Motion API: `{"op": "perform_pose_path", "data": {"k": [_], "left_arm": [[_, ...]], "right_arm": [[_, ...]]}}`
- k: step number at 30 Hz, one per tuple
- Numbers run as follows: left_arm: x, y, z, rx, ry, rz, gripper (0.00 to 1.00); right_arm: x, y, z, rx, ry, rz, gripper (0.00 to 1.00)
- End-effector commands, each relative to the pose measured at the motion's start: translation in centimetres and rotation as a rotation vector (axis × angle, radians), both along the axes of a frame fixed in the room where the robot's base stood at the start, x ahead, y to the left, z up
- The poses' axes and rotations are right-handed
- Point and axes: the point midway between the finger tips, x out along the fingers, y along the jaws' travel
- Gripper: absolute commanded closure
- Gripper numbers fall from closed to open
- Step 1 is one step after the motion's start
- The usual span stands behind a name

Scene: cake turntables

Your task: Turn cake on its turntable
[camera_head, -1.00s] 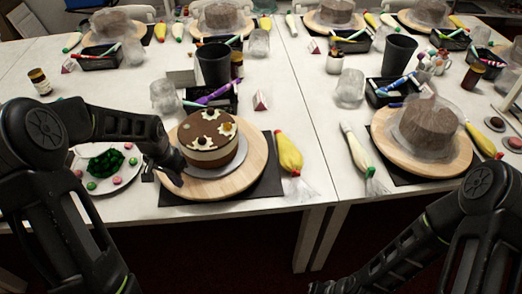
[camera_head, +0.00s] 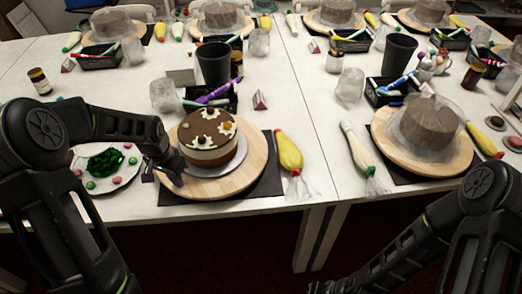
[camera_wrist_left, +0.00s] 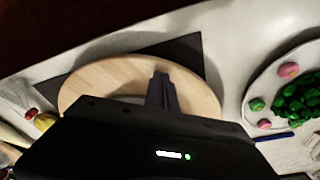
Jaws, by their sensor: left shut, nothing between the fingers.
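The cake (camera_head: 209,152), brown on top with cream patches and a cream band round its side, stands on a silver board on the round wooden turntable (camera_head: 250,172). The turntable rests on a dark mat (camera_head: 268,188). My left gripper (camera_head: 176,181) is at the turntable's front left edge, beside the cake. In the left wrist view its shut fingers (camera_wrist_left: 162,88) overlap the turntable's wooden top (camera_wrist_left: 105,80), with nothing between them. Whether they touch the wood I cannot tell. The cake is hidden there behind the gripper body.
A plate (camera_head: 124,179) with green and pink sweets lies left of the turntable. A yellow piping bag (camera_head: 288,150) lies to its right. A black cup (camera_head: 213,64) and a pen tray stand behind. A second, covered cake (camera_head: 427,124) stands on the right.

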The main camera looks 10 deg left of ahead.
Motion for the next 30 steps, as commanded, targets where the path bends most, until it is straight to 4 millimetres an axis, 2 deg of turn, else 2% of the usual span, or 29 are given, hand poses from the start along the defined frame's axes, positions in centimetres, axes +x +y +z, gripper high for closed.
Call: {"op": "perform_pose_path", "data": {"k": [3,8,21,30], "left_arm": [[0.0,0.0,-0.7,0.0,0.0,0.0,1.0],[0.0,-0.4,-0.6,0.0,0.0,-0.002,1.0],[-0.4,-5.8,-0.7,0.0,-0.001,-0.003,1.0],[-0.5,-6.3,-0.5,0.0,0.001,0.0,1.0]], "right_arm": [[0.0,0.0,-0.6,0.0,0.0,0.0,1.0],[0.0,0.0,-0.6,0.0,0.0,0.0,1.0],[0.0,0.0,-2.8,0.0,0.0,0.0,1.0],[0.0,0.0,-2.7,0.0,0.0,0.0,1.0]]}}
